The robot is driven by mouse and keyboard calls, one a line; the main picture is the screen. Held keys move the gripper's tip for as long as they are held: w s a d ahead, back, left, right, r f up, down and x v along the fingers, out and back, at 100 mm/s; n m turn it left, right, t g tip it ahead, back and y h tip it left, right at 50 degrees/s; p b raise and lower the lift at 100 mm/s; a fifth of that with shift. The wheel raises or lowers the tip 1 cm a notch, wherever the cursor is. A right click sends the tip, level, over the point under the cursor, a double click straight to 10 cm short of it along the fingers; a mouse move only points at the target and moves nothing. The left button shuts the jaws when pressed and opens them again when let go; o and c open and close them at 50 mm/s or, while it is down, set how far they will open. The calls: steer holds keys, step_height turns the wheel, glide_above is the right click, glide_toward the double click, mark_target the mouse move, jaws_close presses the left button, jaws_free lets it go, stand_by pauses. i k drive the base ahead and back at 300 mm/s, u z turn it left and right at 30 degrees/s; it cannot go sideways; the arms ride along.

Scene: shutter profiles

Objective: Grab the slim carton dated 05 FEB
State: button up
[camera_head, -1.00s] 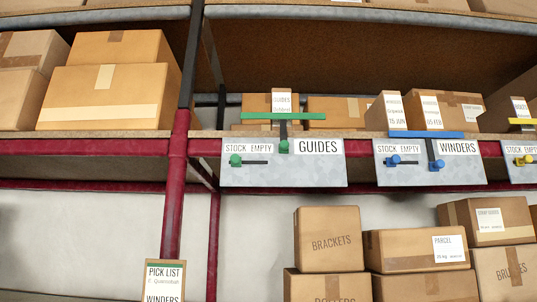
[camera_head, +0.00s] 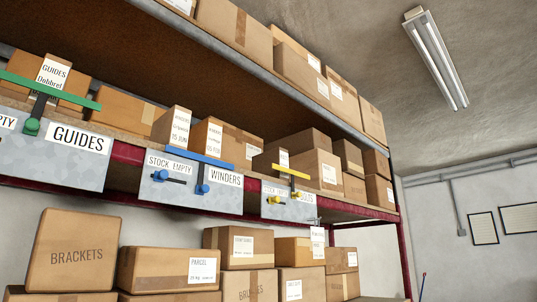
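The carton labelled WINDERS, whose small date looks like 05 FEB (camera_head: 214,138), stands on the middle shelf above the WINDERS plate (camera_head: 192,184). Just left of it stands another WINDERS carton, whose date looks like 15 JUN (camera_head: 180,125). A blue bar (camera_head: 200,156) on a dark post crosses in front of both cartons at their lower part, above the shelf edge. The bottoms of the cartons are hidden by the bar and plate. My gripper is not in view.
A green bar (camera_head: 50,90) crosses the GUIDES carton (camera_head: 52,72) on the left. A yellow bar (camera_head: 291,171) is on the right. Boxes, including BRACKETS (camera_head: 76,252) and PARCEL (camera_head: 170,269), fill the level below. The upper shelf (camera_head: 230,60) overhangs the cartons.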

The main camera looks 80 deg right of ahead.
mark_target(205, 139)
steer(key=z, duration=1.6)
